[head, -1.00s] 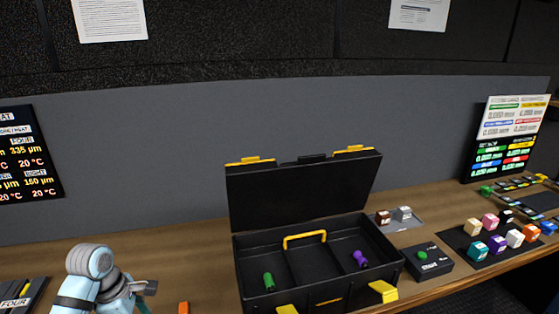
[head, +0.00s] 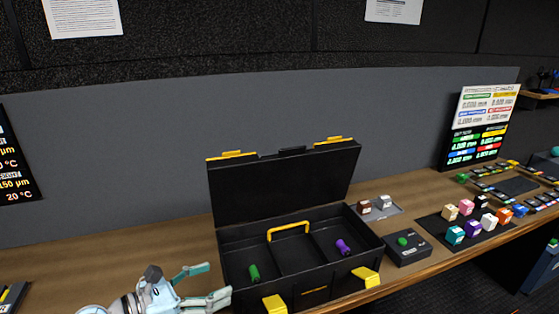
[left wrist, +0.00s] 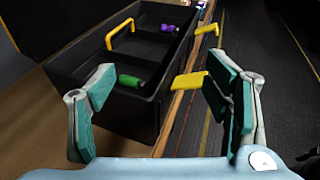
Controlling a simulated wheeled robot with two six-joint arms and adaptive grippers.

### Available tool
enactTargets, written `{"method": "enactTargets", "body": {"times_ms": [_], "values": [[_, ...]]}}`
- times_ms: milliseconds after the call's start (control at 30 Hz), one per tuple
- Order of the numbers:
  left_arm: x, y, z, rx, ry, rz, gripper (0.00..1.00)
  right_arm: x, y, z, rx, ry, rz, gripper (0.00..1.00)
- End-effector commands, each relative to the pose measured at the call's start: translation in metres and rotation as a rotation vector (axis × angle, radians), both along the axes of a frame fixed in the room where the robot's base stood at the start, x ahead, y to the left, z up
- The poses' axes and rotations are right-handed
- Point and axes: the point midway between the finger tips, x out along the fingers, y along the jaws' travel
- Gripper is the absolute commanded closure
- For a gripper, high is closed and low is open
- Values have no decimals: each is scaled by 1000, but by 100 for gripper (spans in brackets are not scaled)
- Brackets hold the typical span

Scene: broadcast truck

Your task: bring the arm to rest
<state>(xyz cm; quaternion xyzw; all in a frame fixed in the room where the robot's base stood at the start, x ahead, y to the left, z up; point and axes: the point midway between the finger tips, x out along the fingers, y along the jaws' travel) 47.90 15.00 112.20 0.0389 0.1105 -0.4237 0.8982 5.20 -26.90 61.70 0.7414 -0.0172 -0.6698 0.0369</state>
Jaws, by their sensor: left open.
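My left gripper (head: 207,284) is open and empty in the head view, just left of the black toolbox's front left corner. In the left wrist view its two teal-padded fingers (left wrist: 165,105) are spread wide, with the toolbox beyond them. The toolbox (head: 228,238) stands on the wooden bench with its lid (head: 285,185) raised. Inside, a green piece (head: 254,273) lies in the left compartment and a purple piece (head: 343,246) in the right one. My right gripper is not in view.
Right of the toolbox are a black box with a green button (head: 406,247), a grey pad with two small cubes (head: 384,214), and a dark mat with several coloured cubes (head: 438,228). The bench's front edge (head: 440,262) runs along the right. A grey wall panel (head: 150,150) stands behind.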

Motion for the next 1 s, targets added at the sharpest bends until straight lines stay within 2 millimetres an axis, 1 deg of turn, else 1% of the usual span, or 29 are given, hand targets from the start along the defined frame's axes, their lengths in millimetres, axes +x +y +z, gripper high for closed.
{"method": "enactTargets", "body": {"times_ms": [33,67,100,133,167,200,233,267,300,333,367,400,467,500,567,600,667,700,767,800,833,900,967,1000], "values": [[-2,-7,28,-212,-14,64,29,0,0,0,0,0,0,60],[-3,-5,49,-375,-15,119,29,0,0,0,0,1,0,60],[-5,7,75,-620,0,205,29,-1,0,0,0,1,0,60],[-7,24,91,-822,28,285,29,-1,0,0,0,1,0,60],[-9,48,100,-1039,69,377,29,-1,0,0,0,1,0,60],[-14,86,97,-1338,150,519,29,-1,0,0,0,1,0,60],[-21,114,82,-1553,226,641,29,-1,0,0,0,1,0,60],[-30,138,59,-1745,306,765,29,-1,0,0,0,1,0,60],[-45,158,26,-1944,405,918,29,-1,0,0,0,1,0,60],[-57,167,1,-2063,474,1025,29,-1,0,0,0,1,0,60],[-70,172,-22,-2159,537,1129,29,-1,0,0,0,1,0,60],[-88,173,-50,-2261,614,1257,29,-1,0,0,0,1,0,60],[-115,169,-85,-2370,717,1436,29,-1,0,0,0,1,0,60],[-133,163,-104,-2421,779,1548,29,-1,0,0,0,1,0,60],[-160,152,-128,-2474,863,1708,29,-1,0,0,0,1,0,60],[-178,144,-142,2378,-870,-1729,29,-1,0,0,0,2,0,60],[-204,131,-157,2216,-870,-1736,29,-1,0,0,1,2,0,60],[-221,121,-166,2114,-868,-1741,29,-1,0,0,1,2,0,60],[-247,107,-176,1971,-865,-1751,29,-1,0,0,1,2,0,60],[-264,98,-180,1879,-861,-1756,29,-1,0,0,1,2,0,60],[-277,91,-183,1810,-857,-1762,29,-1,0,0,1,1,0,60],[-267,96,-226,1802,-840,-1775,29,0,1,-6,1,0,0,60],[-264,99,-258,1789,-830,-1784,29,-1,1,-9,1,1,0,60],[-264,101,-280,1779,-823,-1789,29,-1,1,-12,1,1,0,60]]}}
